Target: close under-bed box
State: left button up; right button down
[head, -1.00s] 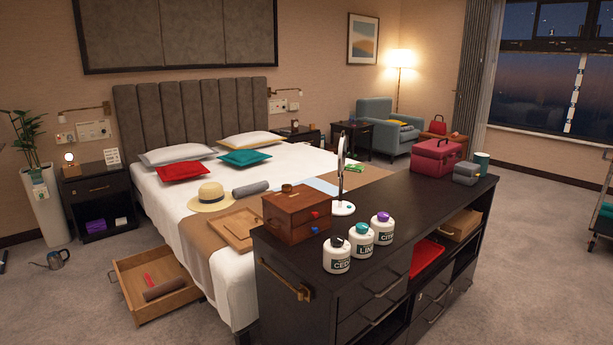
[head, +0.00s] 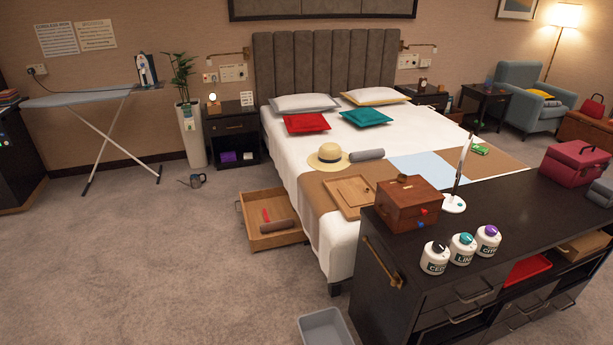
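The under-bed box (head: 275,241) is a wooden drawer pulled out from under the left side of the bed. It stands on the carpet, open at the top. A red item (head: 266,215) and a brown rolled item (head: 275,227) lie in it. A handle shows on its left face. Its right end is close to the bed's side; how much of it is under the bed cannot be told. Neither of my grippers is in view.
The bed (head: 340,250) stands right of the box. A grey bin (head: 326,328) is on the floor at the front, near the dark cabinet (head: 385,320). A watering can (head: 196,180) and an ironing board (head: 92,98) stand at the left. The carpet left of the box is clear.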

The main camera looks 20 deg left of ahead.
aim_at(277, 201)
jog(key=i+j+u, duration=0.45)
jog(key=i+j, duration=0.35)
jog(key=j, duration=0.45)
jog(key=i+j+u, duration=0.4)
jog(key=i+j, duration=0.55)
jog(key=i, duration=0.4)
